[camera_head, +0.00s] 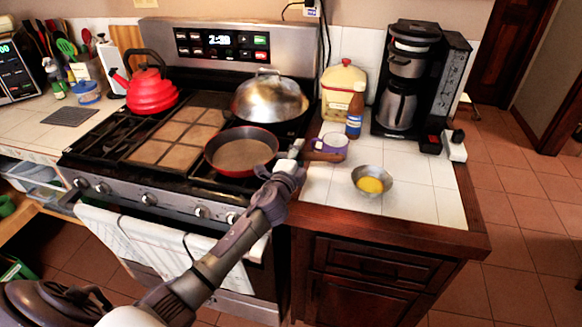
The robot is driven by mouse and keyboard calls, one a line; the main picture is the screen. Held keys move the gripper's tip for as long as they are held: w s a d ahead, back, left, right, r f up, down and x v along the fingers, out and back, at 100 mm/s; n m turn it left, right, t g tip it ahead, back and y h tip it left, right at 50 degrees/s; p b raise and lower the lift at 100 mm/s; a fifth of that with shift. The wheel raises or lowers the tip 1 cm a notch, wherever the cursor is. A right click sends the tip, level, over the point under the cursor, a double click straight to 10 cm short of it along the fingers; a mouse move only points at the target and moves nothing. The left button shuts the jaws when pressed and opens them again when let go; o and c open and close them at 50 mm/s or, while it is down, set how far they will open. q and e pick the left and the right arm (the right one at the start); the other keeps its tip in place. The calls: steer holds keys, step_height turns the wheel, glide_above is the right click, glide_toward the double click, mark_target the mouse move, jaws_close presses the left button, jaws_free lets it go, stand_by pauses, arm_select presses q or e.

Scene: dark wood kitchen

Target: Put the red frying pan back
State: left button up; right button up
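The red frying pan (240,151) has a red rim and a dark brown inside. It sits on the right front part of the stove, and its brown handle (322,156) points right, over the edge of the tiled counter. My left gripper (290,160) is at the handle, between the pan's body and the handle's end, and covers part of it. The fingers are small and overlap the handle, so I cannot tell whether they are closed on it. My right gripper is not in view.
A lidded silver pan (270,97) stands behind the red pan, and a red kettle (150,90) is at the back left. A purple cup (334,143), a brown bottle (355,112) and a metal bowl (372,180) stand near the handle. The counter's front right is clear.

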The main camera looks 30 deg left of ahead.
arm_select(q)
steer(key=s, duration=0.3)
steer(key=s+d, duration=0.1)
steer(key=s, duration=0.6)
steer(key=shift+s+d+f+b, duration=0.2)
steer(key=shift+s+f+b, duration=0.05)
steer(key=shift+b, duration=0.15)
steer(key=shift+s+d+r, duration=0.1)
steer(key=shift+s, duration=0.45)
